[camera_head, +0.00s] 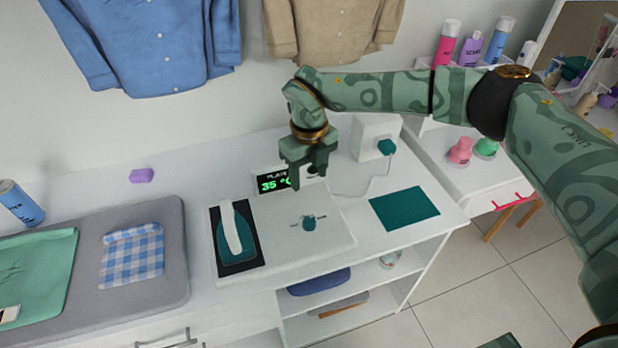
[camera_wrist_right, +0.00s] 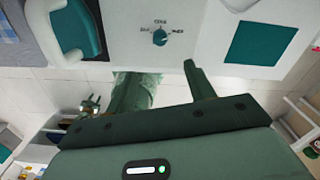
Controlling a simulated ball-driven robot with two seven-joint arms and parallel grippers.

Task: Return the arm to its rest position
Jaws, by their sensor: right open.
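My right arm comes in from the right in the head view. Its gripper (camera_head: 308,181) is open and empty, above the back of a white ironing station, pointing down. The white station (camera_head: 335,232) carries a display (camera_head: 272,182) reading about 35 °C, partly covered by the gripper. A teal dial knob (camera_head: 309,223) sits in front of the gripper, apart from it. The knob also shows in the right wrist view (camera_wrist_right: 160,38), with one finger near it. A teal iron (camera_head: 246,243) stands on a dark pad at the station's left.
A grey board (camera_head: 178,275) with a folded checked cloth (camera_head: 132,256) lies at left. A teal mat (camera_head: 404,208) lies to the right. A white box with a teal plug (camera_head: 387,147) stands behind. Shirts (camera_head: 160,40) hang above. Bottles stand on a shelf at upper right.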

